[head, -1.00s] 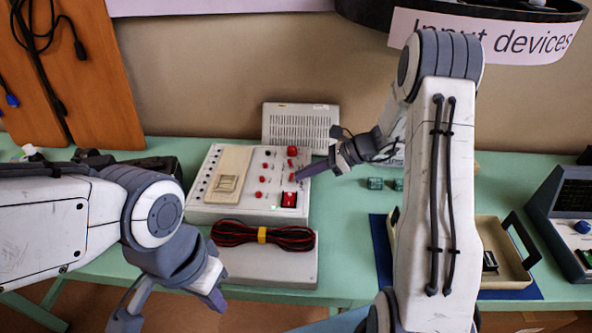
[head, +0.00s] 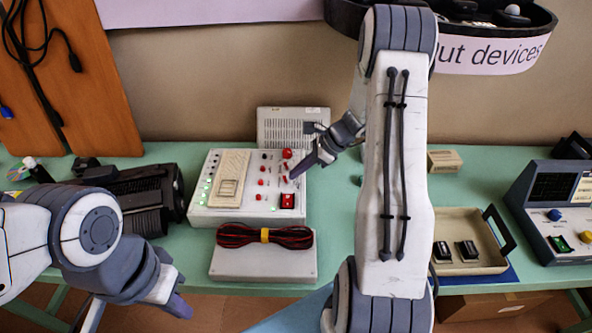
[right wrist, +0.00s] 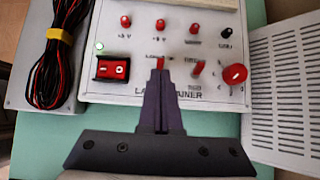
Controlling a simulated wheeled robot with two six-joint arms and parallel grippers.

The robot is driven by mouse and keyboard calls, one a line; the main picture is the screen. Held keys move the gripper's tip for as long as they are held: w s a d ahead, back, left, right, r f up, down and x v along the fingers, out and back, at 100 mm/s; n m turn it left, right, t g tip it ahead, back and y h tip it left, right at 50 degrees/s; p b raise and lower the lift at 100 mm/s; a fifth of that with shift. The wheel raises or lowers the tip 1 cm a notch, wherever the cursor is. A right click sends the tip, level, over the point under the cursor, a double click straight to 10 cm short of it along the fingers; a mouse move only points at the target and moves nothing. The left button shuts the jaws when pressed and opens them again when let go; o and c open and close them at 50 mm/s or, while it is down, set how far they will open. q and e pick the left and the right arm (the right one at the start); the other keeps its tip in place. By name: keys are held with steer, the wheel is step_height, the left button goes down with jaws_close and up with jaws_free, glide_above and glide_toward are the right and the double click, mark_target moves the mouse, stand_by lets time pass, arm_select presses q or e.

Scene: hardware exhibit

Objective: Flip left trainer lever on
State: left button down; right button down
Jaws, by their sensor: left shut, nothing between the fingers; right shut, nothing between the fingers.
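The trainer (head: 237,214) is a pale box with red knobs and a red rocker switch (head: 287,201) on the table. The right wrist view shows two small red levers on it, the left lever (right wrist: 160,62) and the right lever (right wrist: 198,69). My right gripper (head: 294,177) is shut and empty over the trainer's right edge. In the right wrist view its tips (right wrist: 160,73) are right at the left lever and hide its lower part; I cannot tell if they touch. My left gripper (head: 183,308) is shut and empty, in front of the table, left of the trainer.
A grey box with a coiled red-black cable (head: 262,236) lies in front of the trainer. A vented box (head: 280,126) stands behind it. A black device (head: 140,200) is to the left. A beige tray (head: 470,226) is right of my right arm.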

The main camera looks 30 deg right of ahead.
steer(key=shift+r+p, duration=0.3)
steer(key=shift+r, duration=0.25)
steer(key=a+r+p+v, duration=0.1)
steer(key=p+v, duration=0.7)
steer(key=v, duration=0.1)
steer(key=shift+r, duration=0.3)
steer(key=shift+w+d, duration=0.1)
steer(key=shift+d, duration=0.05)
